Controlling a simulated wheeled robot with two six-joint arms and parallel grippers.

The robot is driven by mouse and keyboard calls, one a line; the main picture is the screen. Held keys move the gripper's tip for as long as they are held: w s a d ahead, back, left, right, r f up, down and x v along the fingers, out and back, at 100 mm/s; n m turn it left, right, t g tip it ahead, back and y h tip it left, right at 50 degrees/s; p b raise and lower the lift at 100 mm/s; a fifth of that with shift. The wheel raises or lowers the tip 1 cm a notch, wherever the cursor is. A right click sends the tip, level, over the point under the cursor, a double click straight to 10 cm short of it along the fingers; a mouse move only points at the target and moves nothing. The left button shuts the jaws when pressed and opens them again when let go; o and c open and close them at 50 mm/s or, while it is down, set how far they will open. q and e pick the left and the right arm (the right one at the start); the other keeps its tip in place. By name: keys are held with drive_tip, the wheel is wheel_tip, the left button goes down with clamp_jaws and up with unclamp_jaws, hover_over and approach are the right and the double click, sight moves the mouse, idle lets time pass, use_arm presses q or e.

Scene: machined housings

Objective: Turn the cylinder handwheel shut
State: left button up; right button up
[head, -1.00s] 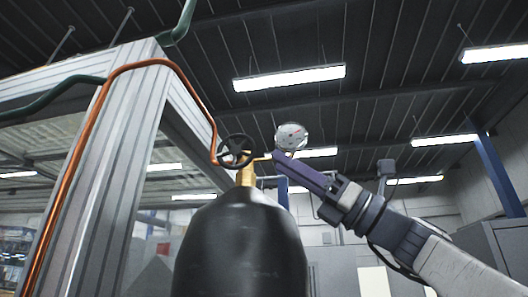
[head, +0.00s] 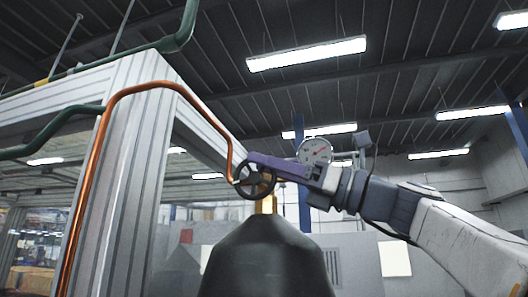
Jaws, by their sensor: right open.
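The black spoked handwheel (head: 243,188) sits on the brass valve (head: 267,205) at the top of a dark gas cylinder (head: 266,262). My left gripper is not in view.
An orange copper pipe (head: 153,86) runs from the valve area over a grey aluminium frame post (head: 128,175) at the left. A green pipe (head: 184,30) passes at the upper left. The air right of the cylinder is open.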

drive_tip(key=shift+w+a+r, duration=0.15)
drive_tip(key=shift+a+r, duration=0.05)
drive_tip(key=shift+a, duration=0.25)
drive_tip(key=shift+c, duration=0.3)
clamp_jaws()
drive_tip(key=y+b, duration=0.1)
drive_tip(key=b, duration=0.3)
drive_tip(key=f+t+y+b, duration=0.1)
drive_tip(key=y+b, duration=0.1)
drive_tip(key=b, duration=0.1)
drive_tip(key=shift+d+f+y+b, duration=0.1)
drive_tip(key=shift+d+y+b, duration=0.2)
drive_tip(key=shift+b, duration=0.05)
drive_tip(key=shift+r+b, duration=0.2)
drive_tip(key=shift+b, duration=0.15)
drive_tip(key=shift+d, duration=0.1)
drive_tip(key=shift+o, duration=0.3)
unclamp_jaws()
